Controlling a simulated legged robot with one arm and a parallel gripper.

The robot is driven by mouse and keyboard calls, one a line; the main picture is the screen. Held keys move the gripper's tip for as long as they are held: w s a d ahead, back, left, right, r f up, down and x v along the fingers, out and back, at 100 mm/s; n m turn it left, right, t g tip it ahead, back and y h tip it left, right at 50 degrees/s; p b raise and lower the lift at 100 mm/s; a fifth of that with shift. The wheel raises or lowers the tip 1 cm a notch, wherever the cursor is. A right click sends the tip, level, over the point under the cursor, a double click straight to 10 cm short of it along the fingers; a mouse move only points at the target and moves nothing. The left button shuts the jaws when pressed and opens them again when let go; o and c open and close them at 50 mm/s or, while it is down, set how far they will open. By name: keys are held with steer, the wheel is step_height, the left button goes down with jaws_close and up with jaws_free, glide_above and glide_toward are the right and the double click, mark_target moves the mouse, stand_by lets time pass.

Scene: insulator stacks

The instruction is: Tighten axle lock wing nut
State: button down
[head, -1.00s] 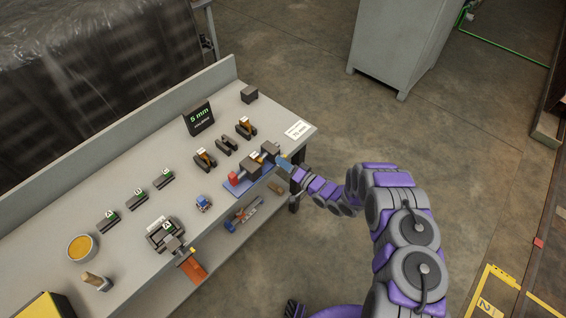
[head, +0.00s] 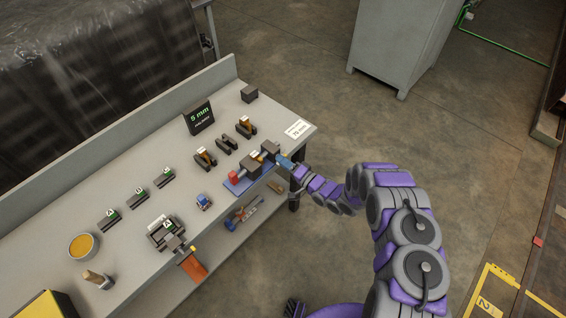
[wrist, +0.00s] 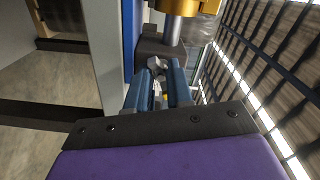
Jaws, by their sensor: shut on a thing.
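The wing nut (wrist: 156,66) is a small silvery metal piece in the wrist view, in front of a dark block (wrist: 162,46). My gripper (wrist: 158,76) has two blue fingers, one on each side of the nut, and is shut on it. The fingers partly hide the nut. In the head view my gripper (head: 285,161) reaches the right end of a fixture with a blue base (head: 237,187), a red block (head: 233,177) and dark blocks (head: 252,165). The nut is too small to make out there. A grey shaft (wrist: 174,27) and a gold-coloured part (wrist: 190,5) show beyond the block.
The grey workbench (head: 150,205) carries several dark holders, a "5 mm" display (head: 200,117), a bowl (head: 83,246) and a vise-like device (head: 166,234). A lower shelf holds tools (head: 246,212). A grey cabinet (head: 400,45) stands behind. Floor right of the bench is open.

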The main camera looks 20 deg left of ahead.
steer(key=shift+w+d+f, duration=0.15)
steer(key=shift+w+d, duration=0.05)
steer(key=shift+d, duration=0.05)
steer(key=c, duration=1.2)
jaws_free()
steer(key=shift+w, duration=0.1)
steer(key=v, duration=1.7)
steer(key=shift+d+p, duration=0.2)
steer(key=shift+p, duration=0.1)
